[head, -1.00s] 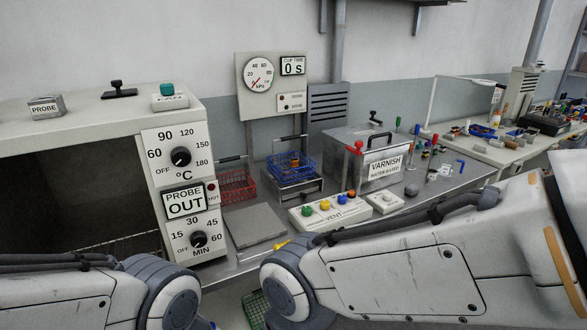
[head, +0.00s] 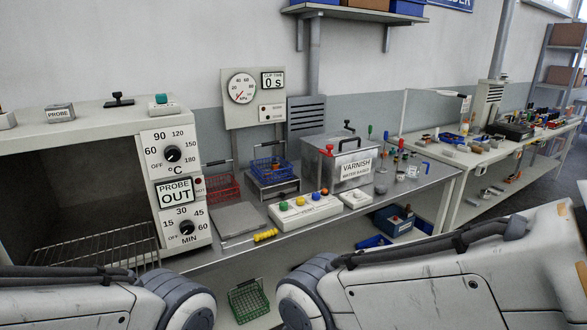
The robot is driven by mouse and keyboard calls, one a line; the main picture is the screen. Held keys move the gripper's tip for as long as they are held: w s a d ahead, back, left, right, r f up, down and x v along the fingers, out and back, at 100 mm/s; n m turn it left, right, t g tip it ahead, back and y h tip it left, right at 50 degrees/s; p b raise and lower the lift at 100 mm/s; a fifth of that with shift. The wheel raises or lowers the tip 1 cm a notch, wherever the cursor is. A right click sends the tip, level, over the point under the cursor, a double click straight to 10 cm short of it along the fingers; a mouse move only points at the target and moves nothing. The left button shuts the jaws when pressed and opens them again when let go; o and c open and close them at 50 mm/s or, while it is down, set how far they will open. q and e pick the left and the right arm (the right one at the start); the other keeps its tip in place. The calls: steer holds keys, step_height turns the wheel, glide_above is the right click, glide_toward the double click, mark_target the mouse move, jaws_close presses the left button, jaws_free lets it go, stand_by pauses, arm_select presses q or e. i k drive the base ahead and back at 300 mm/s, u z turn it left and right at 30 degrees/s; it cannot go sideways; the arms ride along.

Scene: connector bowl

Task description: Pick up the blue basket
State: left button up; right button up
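The blue basket (head: 271,170) is a wire basket with a raised handle. It sits on a small metal stand (head: 272,187) on the bench, below the gauge panel, and something orange shows inside it. My two arms come in low at the left and right of the head view, well in front of the bench and apart from the basket. Neither gripper is in the picture; only arm links and joints show.
A red wire basket (head: 219,184) stands just left of the blue one. The varnish tank (head: 335,165) stands to the right, and the button box (head: 304,209) in front. An open oven (head: 85,190) is at left. A green basket (head: 249,300) sits below the bench.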

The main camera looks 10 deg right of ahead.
mark_target(275, 142)
steer(key=z, duration=0.55)
steer(key=i, duration=0.8)
steer(key=z, duration=0.35)
steer(key=i, duration=1.45)
steer(key=u, duration=1.4)
steer(key=i, duration=0.6)
steer(key=u, duration=0.65)
